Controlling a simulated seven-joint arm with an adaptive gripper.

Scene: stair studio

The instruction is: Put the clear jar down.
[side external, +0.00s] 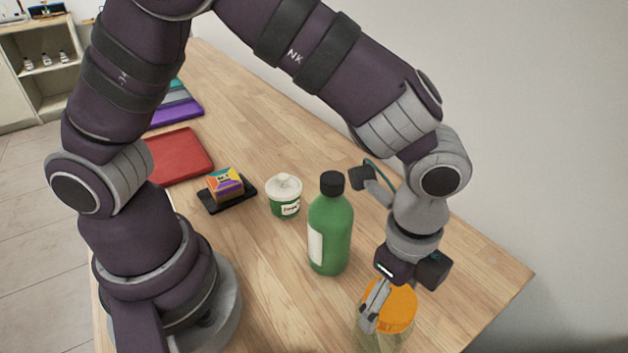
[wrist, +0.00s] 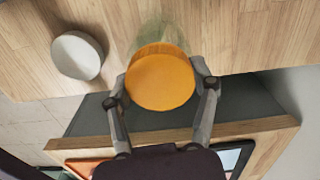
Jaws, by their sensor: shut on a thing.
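The clear jar (side external: 362,338) has an orange lid (side external: 398,305) and sits low in the side view, its bottom cut off by the frame edge. My gripper (side external: 376,308) is shut on the jar, with a finger visible at the lid's left side. In the wrist view the fingers lie on both sides of the orange lid (wrist: 160,83), and the clear body (wrist: 160,36) shows beyond it. I cannot tell whether the jar's base touches the table.
A green bottle (side external: 330,235) stands left of my gripper on the wooden table (side external: 480,280). Farther back are a white-lidded tub (side external: 285,197), a colourful block (side external: 226,183) on a black tray and a red tray (side external: 180,156). The wrist view shows a white round object (wrist: 77,56).

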